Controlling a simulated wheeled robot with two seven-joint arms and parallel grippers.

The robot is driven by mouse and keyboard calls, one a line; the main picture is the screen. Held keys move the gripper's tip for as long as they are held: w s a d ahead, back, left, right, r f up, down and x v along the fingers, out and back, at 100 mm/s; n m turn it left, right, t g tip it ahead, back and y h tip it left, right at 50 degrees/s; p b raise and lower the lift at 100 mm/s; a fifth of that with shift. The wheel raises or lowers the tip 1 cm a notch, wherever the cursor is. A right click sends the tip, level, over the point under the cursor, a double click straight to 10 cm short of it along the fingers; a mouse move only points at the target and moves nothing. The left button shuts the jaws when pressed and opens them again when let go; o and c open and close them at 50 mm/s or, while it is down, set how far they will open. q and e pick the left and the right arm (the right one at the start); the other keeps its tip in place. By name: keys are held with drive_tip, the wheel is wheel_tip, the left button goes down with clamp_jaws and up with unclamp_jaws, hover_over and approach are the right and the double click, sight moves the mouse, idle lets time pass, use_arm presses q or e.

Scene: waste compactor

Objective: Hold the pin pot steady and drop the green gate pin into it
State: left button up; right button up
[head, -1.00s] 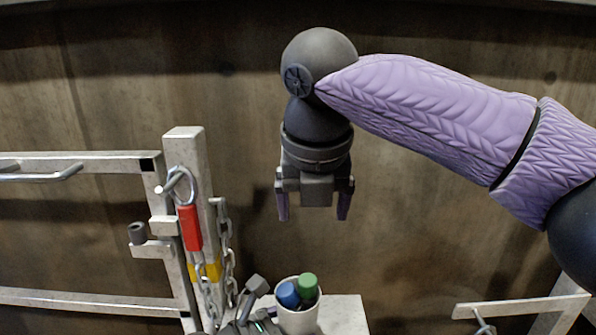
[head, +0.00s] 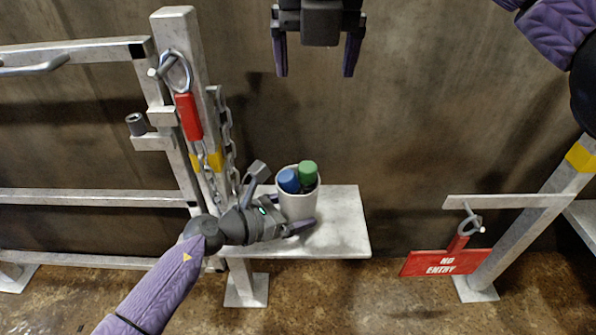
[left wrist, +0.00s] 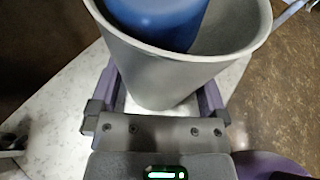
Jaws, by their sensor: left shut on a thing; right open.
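The pin pot (head: 298,205) is a pale cup standing on a small shelf (head: 345,235). My left gripper (head: 296,212) is shut on it from the left, one finger on each side. The left wrist view shows the pot (left wrist: 165,70) between the fingers. A blue-topped pin (head: 288,180) and a green-topped pin (head: 308,172) stand in the pot; only their upper ends show. In the left wrist view the blue one (left wrist: 160,15) fills much of the pot's mouth and the green one is not seen. My right gripper (head: 316,62) is open and empty, high above the pot.
A post (head: 182,60) with a red-handled pin (head: 188,115) and a hanging chain (head: 229,140) stands left of the shelf. A red NO ENTRY sign (head: 445,262) hangs at right. The shelf's right part is clear.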

idle(0.4)
use_arm(q)
drive_tip(key=o, duration=0.5)
drive_tip(key=shift+a, duration=0.1)
